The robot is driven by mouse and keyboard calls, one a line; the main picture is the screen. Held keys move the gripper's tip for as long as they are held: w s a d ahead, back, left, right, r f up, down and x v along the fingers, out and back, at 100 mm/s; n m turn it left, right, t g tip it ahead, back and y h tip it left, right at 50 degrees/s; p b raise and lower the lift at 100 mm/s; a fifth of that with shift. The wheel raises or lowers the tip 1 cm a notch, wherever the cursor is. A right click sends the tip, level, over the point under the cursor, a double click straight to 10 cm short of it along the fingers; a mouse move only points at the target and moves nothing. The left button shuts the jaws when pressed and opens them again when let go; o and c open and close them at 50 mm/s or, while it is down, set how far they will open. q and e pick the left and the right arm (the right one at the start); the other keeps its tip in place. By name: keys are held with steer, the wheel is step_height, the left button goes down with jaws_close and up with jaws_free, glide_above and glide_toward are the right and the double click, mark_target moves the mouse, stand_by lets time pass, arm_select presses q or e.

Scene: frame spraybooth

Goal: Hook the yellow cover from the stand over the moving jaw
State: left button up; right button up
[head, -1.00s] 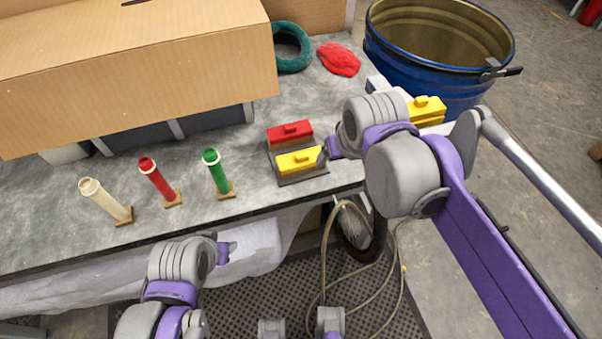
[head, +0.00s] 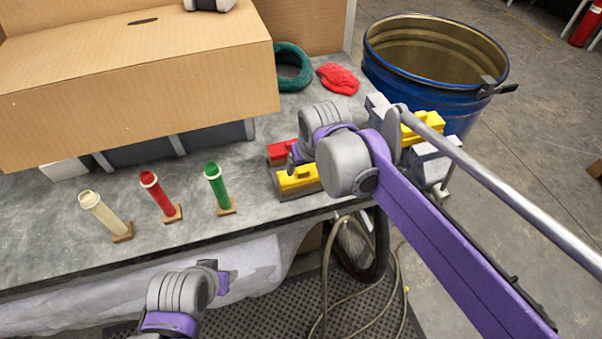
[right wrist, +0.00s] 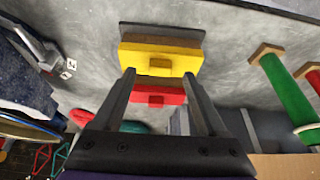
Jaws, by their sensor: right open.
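The yellow cover (head: 299,181) sits on the dark stand (head: 286,196) near the table's front edge, beside a red cover (head: 280,152). My right gripper (head: 292,161) is above the stand, its fingers mostly hidden by my arm in the head view. In the right wrist view the gripper (right wrist: 160,75) is open and empty, with the yellow cover (right wrist: 160,59) at its fingertips and the red cover (right wrist: 157,94) between the fingers in the picture. I cannot tell whether they touch. The grey vise (head: 433,163) bears another yellow piece (head: 424,124). My left gripper (head: 222,280) is low at the front, its jaws unclear.
Cream (head: 104,214), red (head: 158,195) and green (head: 217,187) tubes stand left of the stand. A cardboard box (head: 150,100) is behind them. A green ring (head: 292,68) and red cloth (head: 338,79) lie at the back. A blue drum (head: 435,90) stands beyond the vise.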

steer(key=shift+x, duration=1.1)
steer(key=shift+c, duration=0.2)
jaws_close()
